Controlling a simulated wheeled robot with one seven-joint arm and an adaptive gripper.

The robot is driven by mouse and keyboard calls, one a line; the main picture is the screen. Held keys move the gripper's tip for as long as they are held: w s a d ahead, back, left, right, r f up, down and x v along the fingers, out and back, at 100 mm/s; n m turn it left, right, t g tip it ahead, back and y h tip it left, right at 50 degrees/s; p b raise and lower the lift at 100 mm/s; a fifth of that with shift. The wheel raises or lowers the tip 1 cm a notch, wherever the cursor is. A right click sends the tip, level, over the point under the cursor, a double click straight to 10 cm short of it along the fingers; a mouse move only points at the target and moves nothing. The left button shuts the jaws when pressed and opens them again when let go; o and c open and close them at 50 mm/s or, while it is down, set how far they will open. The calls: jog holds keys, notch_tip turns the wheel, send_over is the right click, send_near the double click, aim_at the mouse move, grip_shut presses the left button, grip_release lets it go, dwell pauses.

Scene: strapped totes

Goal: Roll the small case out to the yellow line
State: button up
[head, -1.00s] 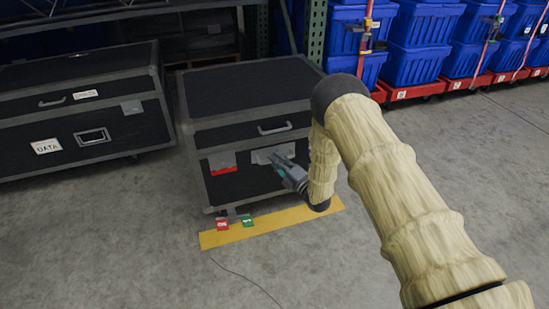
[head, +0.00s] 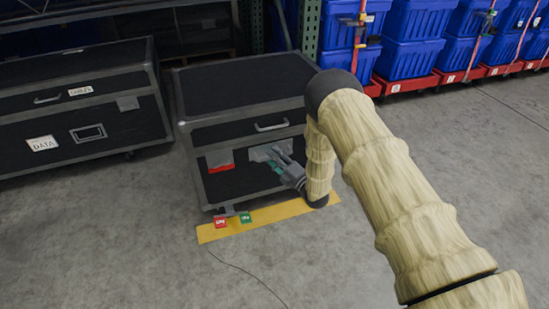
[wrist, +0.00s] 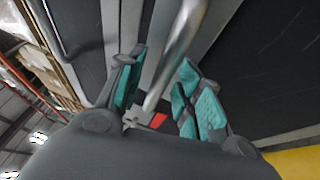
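The small case (head: 225,130) is black with grey edges and stands upright just behind the yellow line (head: 212,234). A red-marked latch (head: 220,168) and a grey handle plate (head: 262,153) are on its front. My gripper (head: 275,162) is at this plate. In the wrist view, a metal handle bar (wrist: 176,48) runs between the fingers of my gripper (wrist: 160,95). The fingers are apart, with gaps visible beside the bar. The yellow line also shows in the wrist view (wrist: 297,163). My arm hides the case's right side.
A larger black case (head: 75,110) marked DATA stands to the left. Stacked blue totes (head: 411,60) on red dollies (head: 407,87) line the back right. A red tag (head: 220,222) and a green tag (head: 245,217) sit at the line. The floor in front is clear, with a thin cable.

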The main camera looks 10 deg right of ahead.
jog(key=v, duration=1.2)
dwell(0.3)
